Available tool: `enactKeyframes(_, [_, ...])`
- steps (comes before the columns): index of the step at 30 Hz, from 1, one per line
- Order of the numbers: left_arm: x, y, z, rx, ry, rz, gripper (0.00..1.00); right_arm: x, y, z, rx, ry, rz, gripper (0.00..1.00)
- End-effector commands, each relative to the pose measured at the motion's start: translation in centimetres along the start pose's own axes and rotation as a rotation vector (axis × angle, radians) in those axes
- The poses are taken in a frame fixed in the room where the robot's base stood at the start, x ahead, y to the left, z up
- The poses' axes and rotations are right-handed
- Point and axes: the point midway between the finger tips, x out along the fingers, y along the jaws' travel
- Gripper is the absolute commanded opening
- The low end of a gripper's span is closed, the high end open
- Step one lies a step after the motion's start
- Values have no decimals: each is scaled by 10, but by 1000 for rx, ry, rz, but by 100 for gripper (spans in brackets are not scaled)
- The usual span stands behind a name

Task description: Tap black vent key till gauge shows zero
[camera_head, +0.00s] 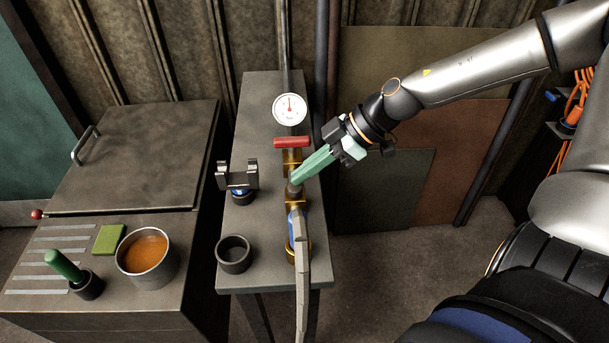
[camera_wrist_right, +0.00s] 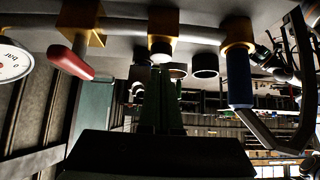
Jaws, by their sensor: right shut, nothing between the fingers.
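The round white gauge (camera_head: 289,108) stands above the pipe line on the narrow bench; its red needle points about straight up, and the numbers are too small to read. The gauge is cut off at the left edge of the right wrist view (camera_wrist_right: 12,62). The black vent key (camera_wrist_right: 161,47) sits on the middle brass block (camera_wrist_right: 163,20). My right gripper (camera_head: 294,182) is shut and empty, its green fingertips at the key, mostly covering it in the head view. In the wrist view the fingertips (camera_wrist_right: 160,76) point at it; contact cannot be told. My left gripper is out of view.
A red handle (camera_head: 291,142) lies just behind the fingertips, and a blue-gripped lever (camera_head: 303,260) lies in front. A dark cup (camera_head: 234,253) and a forked stand (camera_head: 238,178) are on the bench. A pot of orange liquid (camera_head: 146,256) stands left.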

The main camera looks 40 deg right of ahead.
Motion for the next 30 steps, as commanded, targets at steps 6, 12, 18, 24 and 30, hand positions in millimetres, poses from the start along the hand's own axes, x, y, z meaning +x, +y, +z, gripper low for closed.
enactKeyframes(6, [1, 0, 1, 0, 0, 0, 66, 7, 0, 8, -1, 0, 0, 0])
enactKeyframes(12, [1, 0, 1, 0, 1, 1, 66, 8, 0, 8, -1, 0, 1, 0])
enactKeyframes(18, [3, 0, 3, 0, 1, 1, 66, 10, 0, 10, 0, 0, 0, 0])
enactKeyframes(24, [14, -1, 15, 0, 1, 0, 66, 22, 0, 23, 1, -1, 0, 0])
enactKeyframes(30, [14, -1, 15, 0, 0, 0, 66, 23, -1, 26, 4, -6, -3, 0])
